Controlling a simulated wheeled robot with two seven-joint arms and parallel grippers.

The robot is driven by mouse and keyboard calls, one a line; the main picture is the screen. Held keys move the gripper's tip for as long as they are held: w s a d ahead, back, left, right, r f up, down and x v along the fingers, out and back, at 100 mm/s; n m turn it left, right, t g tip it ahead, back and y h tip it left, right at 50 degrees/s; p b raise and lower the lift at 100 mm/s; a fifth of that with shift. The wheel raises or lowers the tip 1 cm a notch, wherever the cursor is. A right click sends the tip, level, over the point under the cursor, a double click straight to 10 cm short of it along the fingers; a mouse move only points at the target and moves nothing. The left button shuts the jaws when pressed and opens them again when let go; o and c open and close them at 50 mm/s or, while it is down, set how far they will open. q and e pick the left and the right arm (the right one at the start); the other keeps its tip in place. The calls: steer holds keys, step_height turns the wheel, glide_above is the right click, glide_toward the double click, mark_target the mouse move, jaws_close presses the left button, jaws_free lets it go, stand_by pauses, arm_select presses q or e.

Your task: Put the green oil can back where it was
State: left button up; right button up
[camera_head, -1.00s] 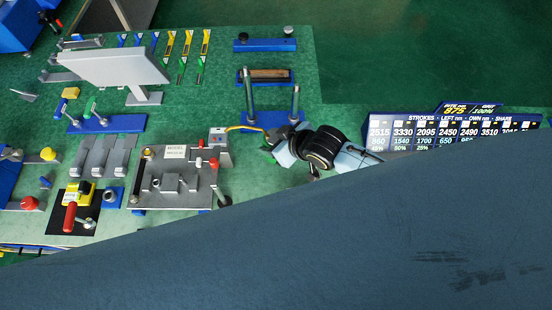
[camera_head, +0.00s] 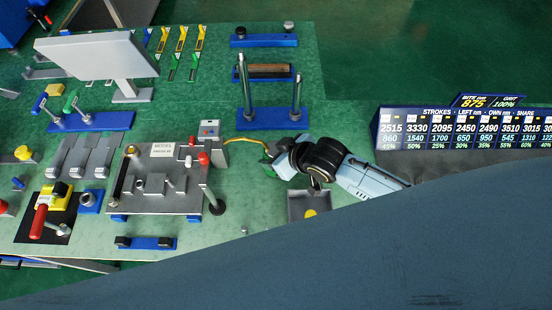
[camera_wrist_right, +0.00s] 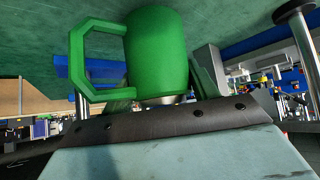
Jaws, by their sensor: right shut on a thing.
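The green oil can (camera_wrist_right: 157,55) fills the upper middle of the right wrist view, with its squared handle (camera_wrist_right: 82,62) out to the left. My right gripper (camera_head: 271,160) is shut on the can. In the head view only a small green part of the can (camera_head: 268,153) shows at the jaws, with a thin yellow curved piece (camera_head: 243,140) running left from it towards the grey press block. The rest of the can is hidden by the gripper. I cannot tell whether it touches the bench. My left gripper is not in view.
A blue two-post stand (camera_head: 270,117) is behind the right gripper. The grey press fixture (camera_head: 165,180) stands to its left. A small grey tray (camera_head: 295,207) holding a yellow piece is in front. A number board (camera_head: 465,125) is at right.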

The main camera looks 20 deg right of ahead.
steer(key=shift+f, duration=0.4)
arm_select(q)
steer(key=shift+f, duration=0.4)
arm_select(e)
steer(key=shift+r, duration=0.1)
steer(key=o, duration=0.6)
steer(key=shift+f, duration=0.25)
steer(key=o, duration=0.5)
steer(key=shift+r, duration=0.25)
arm_select(q)
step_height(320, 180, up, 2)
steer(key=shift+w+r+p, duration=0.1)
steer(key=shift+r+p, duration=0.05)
steer(key=shift+p, duration=0.9)
arm_select(e)
steer(key=v, duration=1.2)
